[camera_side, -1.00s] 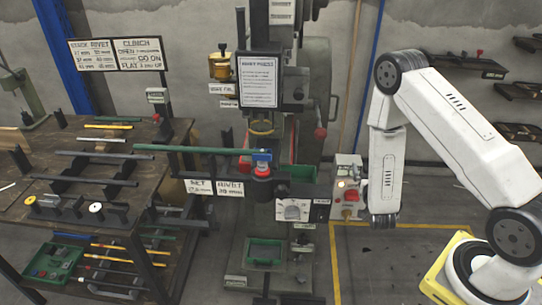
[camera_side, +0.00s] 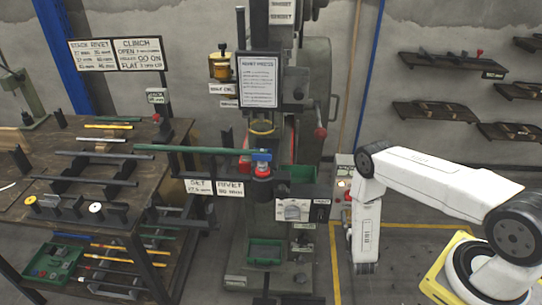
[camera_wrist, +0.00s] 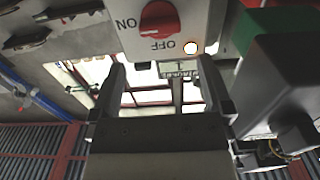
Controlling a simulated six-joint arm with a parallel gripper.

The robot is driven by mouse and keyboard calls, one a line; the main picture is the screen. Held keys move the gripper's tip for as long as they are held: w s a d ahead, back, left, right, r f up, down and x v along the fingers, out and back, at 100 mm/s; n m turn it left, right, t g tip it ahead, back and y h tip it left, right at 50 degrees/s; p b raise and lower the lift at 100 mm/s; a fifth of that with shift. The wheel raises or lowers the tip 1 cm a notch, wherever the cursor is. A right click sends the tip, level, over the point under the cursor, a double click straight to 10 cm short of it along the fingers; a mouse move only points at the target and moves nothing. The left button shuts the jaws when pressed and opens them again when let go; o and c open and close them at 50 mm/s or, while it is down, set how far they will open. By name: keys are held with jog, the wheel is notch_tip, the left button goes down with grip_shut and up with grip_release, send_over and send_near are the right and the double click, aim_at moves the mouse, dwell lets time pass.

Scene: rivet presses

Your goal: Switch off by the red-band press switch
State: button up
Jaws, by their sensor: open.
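The switch box (camera_side: 343,172) stands right of the press (camera_side: 262,180) in the side view, partly behind my arm. In the wrist view the pale box (camera_wrist: 120,38) fills the top middle. It carries a red rotary knob (camera_wrist: 158,18), with ON marked to its left and OFF below it. A small lamp (camera_wrist: 190,47) on the box glows; its glow also shows in the side view. My gripper (camera_wrist: 161,68) is open and empty, its two fingers apart just below the box in the wrist picture. In the side view its fingers cannot be made out.
A workbench (camera_side: 75,205) with rods and tools stands at left. Shelves (camera_side: 440,65) hang on the back wall.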

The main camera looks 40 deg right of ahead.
jog(key=shift+f, duration=0.1)
jog(key=x, duration=0.7)
jog(key=shift+w+d, duration=0.3)
dwell(0.3)
jog(key=c, duration=1.1)
